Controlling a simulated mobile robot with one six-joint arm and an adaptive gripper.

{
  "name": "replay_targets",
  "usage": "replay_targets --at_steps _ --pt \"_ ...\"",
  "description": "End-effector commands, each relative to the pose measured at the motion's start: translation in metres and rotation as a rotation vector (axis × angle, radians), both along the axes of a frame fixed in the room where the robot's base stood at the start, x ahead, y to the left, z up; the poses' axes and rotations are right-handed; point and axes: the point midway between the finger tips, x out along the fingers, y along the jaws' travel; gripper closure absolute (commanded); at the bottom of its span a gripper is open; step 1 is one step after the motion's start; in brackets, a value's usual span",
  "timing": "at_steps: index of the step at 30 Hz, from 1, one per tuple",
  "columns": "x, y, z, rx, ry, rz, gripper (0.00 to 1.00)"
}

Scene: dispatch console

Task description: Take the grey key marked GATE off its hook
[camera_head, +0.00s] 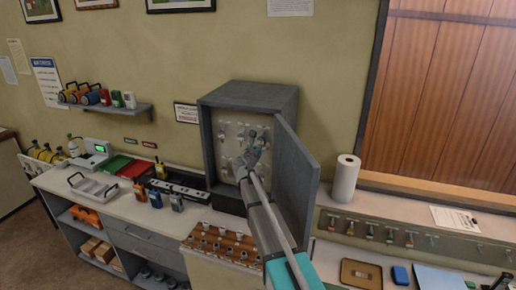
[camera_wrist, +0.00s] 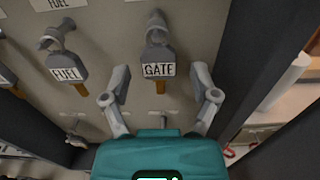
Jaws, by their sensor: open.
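The grey key marked GATE (camera_wrist: 158,62) hangs from its hook (camera_wrist: 156,22) on the back panel of the key cabinet in the wrist view. It has a white label and a brown lower tip. My gripper (camera_wrist: 160,88) is open, with one finger on each side of the key's lower part; I see no clear contact. In the head view my gripper (camera_head: 250,150) reaches into the open grey cabinet (camera_head: 248,97) and hides some keys. A similar grey key marked FUEL (camera_wrist: 66,68) hangs to the left on its own hook.
The cabinet door (camera_head: 296,180) stands open close to the right of my arm. An empty hook (camera_wrist: 163,118) sits below the GATE key. Another key (camera_wrist: 76,138) hangs at lower left. A paper roll (camera_head: 345,179) stands on the counter right of the cabinet.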

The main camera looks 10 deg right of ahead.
Motion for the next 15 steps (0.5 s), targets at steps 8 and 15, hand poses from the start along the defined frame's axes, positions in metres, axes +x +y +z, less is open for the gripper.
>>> replay_targets --at_steps 8,15 --pt "0.011 -0.0053 0.0 0.0 0.0 0.0 0.23" --pt "0.0117 -0.0057 0.0 0.0 0.0 0.001 0.23"
